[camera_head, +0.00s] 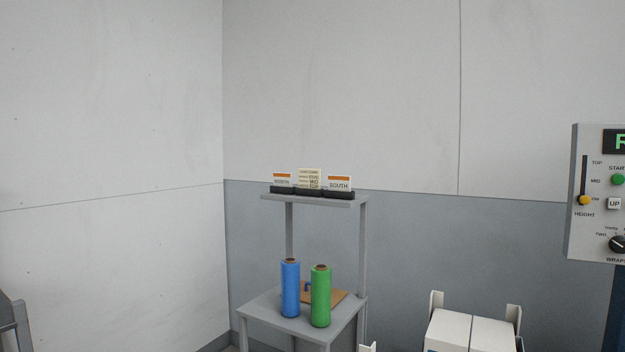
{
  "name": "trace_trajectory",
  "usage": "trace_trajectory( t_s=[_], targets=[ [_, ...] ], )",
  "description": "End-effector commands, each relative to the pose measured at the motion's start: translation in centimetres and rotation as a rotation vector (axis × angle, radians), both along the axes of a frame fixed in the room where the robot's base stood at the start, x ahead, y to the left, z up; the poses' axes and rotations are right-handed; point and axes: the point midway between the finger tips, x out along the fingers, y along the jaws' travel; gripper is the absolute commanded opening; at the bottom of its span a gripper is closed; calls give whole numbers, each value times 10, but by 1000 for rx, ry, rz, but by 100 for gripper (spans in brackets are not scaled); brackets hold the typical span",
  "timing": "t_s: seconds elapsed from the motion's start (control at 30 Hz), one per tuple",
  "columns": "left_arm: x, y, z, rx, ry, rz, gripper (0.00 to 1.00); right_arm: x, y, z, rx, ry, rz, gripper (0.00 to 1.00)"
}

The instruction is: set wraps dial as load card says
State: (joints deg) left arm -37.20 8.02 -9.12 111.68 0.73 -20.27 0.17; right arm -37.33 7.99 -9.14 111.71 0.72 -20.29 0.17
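The control panel (591,225) is cut off by the right edge. Its black wraps dial (617,243) is partly in view. A pale mark on it seems to point up and left, near small words too blurred to read surely. The load card (310,178) stands in the middle of a shelf; its lines are too small to read surely. What looks like my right gripper (475,308) is at bottom centre-right, fingers apart, well below and left of the panel. A white tip (367,348), perhaps my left gripper's, barely shows at the bottom edge.
The panel has a height slider (584,200) at its low end, a green start button (617,180) and an UP button (614,203). A grey stand (266,311) holds blue (290,289) and green (320,297) rolls. A SOUTH card (338,183) stands beside the load card.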

Motion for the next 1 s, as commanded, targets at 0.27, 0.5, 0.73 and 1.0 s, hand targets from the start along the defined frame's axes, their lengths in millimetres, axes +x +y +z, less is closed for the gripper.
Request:
trace_trajectory(
  t_s=[0.27, 0.5, 0.73, 1.0],
  targets=[
    [0, 0, 0, -1, 0, -1, 43, 0, 0, 0, 0, 0, 0, 43],
    [0, 0, 0, -1, 0, -1, 46, 0, 0, 0, 0, 0, 0, 43],
    [0, 0, 0, -1, 0, -1, 68, 0, 0, 0, 0, 0, 0, 43],
    [0, 0, 0, 0, 0, 0, 43, 1, 0, 0, -1, -2, 0, 43]
  ],
)
